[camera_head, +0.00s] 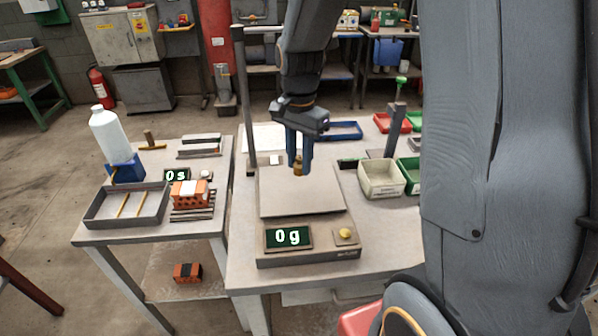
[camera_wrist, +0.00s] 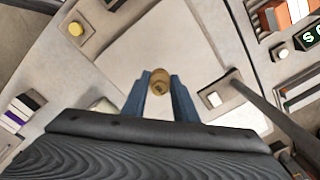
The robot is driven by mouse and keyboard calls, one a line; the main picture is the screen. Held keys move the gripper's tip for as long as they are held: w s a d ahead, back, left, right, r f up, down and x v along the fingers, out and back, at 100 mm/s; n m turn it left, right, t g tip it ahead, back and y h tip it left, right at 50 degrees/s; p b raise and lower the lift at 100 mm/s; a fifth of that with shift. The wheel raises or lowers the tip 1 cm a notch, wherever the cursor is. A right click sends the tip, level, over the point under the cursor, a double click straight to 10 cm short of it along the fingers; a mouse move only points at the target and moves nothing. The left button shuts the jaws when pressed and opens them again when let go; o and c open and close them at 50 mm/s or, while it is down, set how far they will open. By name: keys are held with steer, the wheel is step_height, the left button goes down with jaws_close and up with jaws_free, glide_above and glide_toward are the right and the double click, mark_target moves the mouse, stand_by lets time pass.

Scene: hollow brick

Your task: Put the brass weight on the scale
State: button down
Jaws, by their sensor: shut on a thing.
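The brass weight (camera_head: 298,168) is held between the blue fingers of my gripper (camera_head: 299,160), above the back part of the scale's plate. In the wrist view the brass weight (camera_wrist: 160,80) sits between the fingertips of my gripper (camera_wrist: 160,88), with the pale plate behind it. The scale (camera_head: 300,200) has a flat grey plate, a display reading 0 g (camera_head: 289,237) and a yellow button (camera_head: 345,234). Its plate also shows in the wrist view (camera_wrist: 180,40). The weight's underside is hidden, but the display reads zero.
An upright post (camera_head: 245,100) stands behind the scale's left side. A cream bin (camera_head: 381,178) and green bins stand to the right. A left table holds a grey tray (camera_head: 95,214), an orange brick (camera_head: 188,194) and a white bottle (camera_head: 108,135). My arm hides the right side.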

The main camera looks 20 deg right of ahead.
mark_target(299, 174)
steer(key=shift+f+p, duration=0.5)
steer(key=shift+f, duration=1.75)
steer(key=shift+a+f, duration=0.1)
steer(key=c, duration=1.4)
jaws_free()
step_height(299, 174, up, 11)
steer(key=b, duration=0.2)
steer(key=shift+b, duration=0.4)
steer(key=shift+s+r, duration=0.1)
steer(key=shift+r, duration=0.4)
steer(key=s+f+n, duration=0.3)
steer(key=s, duration=0.1)
steer(key=s+f+n, duration=0.3)
steer(key=s+n, duration=0.1)
steer(key=s+f+n+t, duration=0.1)
steer(key=s+f+n, duration=0.2)
steer(key=s+n, duration=0.1)
steer(key=shift+s, duration=0.25)
steer(key=shift+s+f, duration=0.1)
steer(key=shift+s, duration=0.1)
